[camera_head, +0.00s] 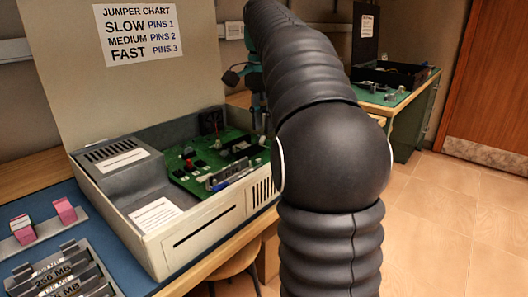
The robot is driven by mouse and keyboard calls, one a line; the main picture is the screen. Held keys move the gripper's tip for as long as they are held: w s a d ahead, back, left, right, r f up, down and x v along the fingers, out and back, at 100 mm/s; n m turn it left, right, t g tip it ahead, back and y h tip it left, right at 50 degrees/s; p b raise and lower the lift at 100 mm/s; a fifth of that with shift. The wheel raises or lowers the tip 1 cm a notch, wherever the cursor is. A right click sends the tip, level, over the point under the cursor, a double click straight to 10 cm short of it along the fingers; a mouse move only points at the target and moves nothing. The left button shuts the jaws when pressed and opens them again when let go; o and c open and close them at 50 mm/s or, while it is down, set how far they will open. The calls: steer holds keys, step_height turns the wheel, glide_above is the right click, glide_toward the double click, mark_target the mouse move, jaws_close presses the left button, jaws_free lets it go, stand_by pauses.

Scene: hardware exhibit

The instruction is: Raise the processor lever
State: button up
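An open beige computer case (205,230) stands on the bench with its lid raised behind it. A green circuit board (185,180) lies inside, with dark chips, a small red part (188,153) and a grey finned part (224,172). A thin blue piece (238,178) lies along the front of the grey part. I cannot make out which part is the processor lever. My dark ribbed arm rises in front and covers the right end of the case and part of the board. My gripper is not in view.
A jumper chart (141,33) is fixed to the raised lid. Memory modules in a rack (62,280) and pink blocks (65,211) sit on the blue mat (120,262) at left. A stool (236,285) stands below. Another bench (428,110) is behind; the floor at right is clear.

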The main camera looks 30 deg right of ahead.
mark_target(260, 142)
steer(key=shift+s+a+r, duration=0.1)
steer(key=shift+a+r, duration=0.1)
steer(key=shift+r, duration=0.7)
steer(key=shift+s+a+r, duration=0.1)
steer(key=shift+a+r, duration=0.05)
steer(key=shift+r, duration=0.75)
steer(key=shift+a+r, duration=0.2)
steer(key=shift+r, duration=0.7)
